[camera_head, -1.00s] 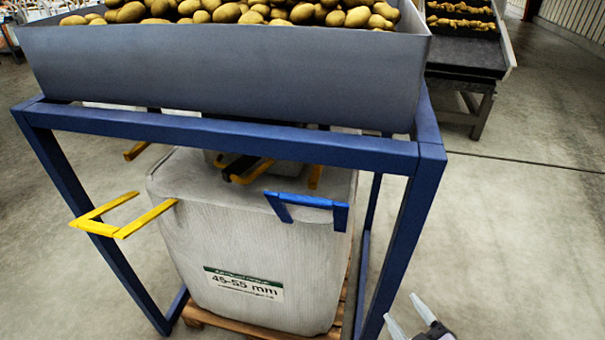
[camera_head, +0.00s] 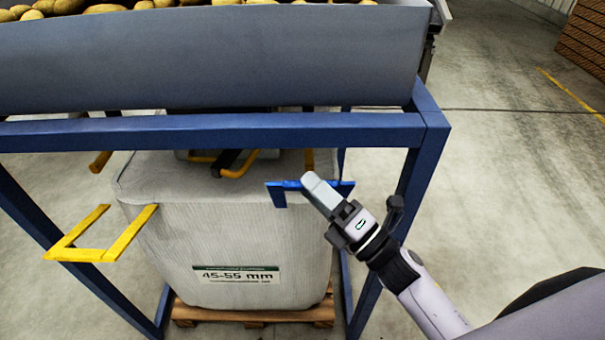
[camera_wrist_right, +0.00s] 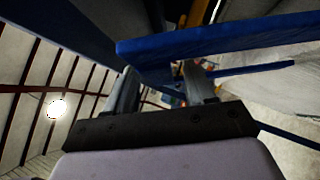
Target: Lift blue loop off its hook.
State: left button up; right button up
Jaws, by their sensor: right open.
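The blue loop (camera_head: 279,196) sticks out from the top front right edge of the white bulk bag (camera_head: 230,230). My right gripper (camera_head: 311,180) comes in from the right, and its grey fingers cover the middle of the loop. In the right wrist view the fingers (camera_wrist_right: 162,75) are apart, with nothing seen gripped between them. A wide blue strap of the loop (camera_wrist_right: 220,36) crosses just beyond the fingertips. I cannot tell whether they touch it. The loop's hook cannot be made out clearly. My left gripper is not in view.
A blue frame (camera_head: 230,130) carries a grey bin (camera_head: 210,60) of potatoes above the bag. Its right post (camera_head: 401,225) stands close to my right arm. A yellow loop (camera_head: 130,234) sticks out at the bag's left. The bag stands on a wooden pallet (camera_head: 250,316).

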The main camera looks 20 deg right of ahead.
jog(key=shift+x, duration=1.55)
jog(key=shift+s, duration=0.1)
grip_shut()
jog(key=shift+f, duration=0.1)
